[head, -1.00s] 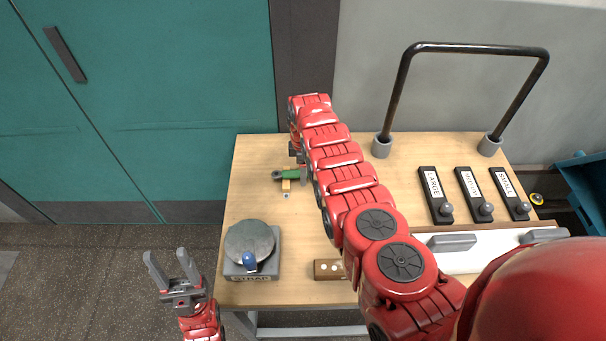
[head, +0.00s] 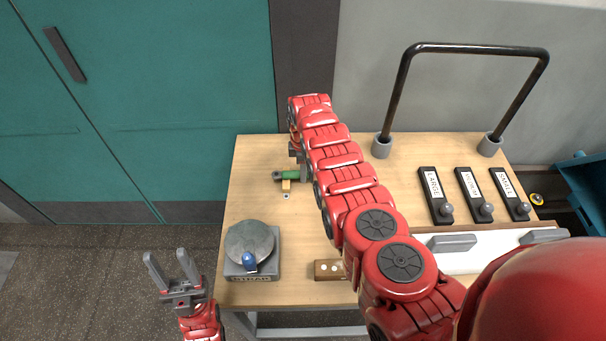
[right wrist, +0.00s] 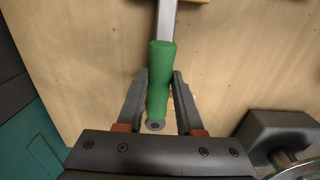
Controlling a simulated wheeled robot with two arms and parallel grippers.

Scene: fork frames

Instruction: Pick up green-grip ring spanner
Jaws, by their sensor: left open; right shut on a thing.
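The green-grip ring spanner shows its green grip (head: 289,175) at the back left of the table in the head view. In the right wrist view its green grip (right wrist: 161,80) stands between the two fingers, with a grey shank running up out of the frame. The ring end is not visible there. My right gripper (right wrist: 160,88) is shut on the green grip. In the head view my right arm hides part of this gripper and the spanner. My left gripper (head: 174,272) is open and empty, left of the table's front corner.
A round metal disc (head: 249,241) with a blue knob sits on a grey base at the front left. A small wooden block (head: 286,186) lies by the grip. Labelled black holders (head: 435,195) and a tall black bar frame (head: 475,48) stand on the right.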

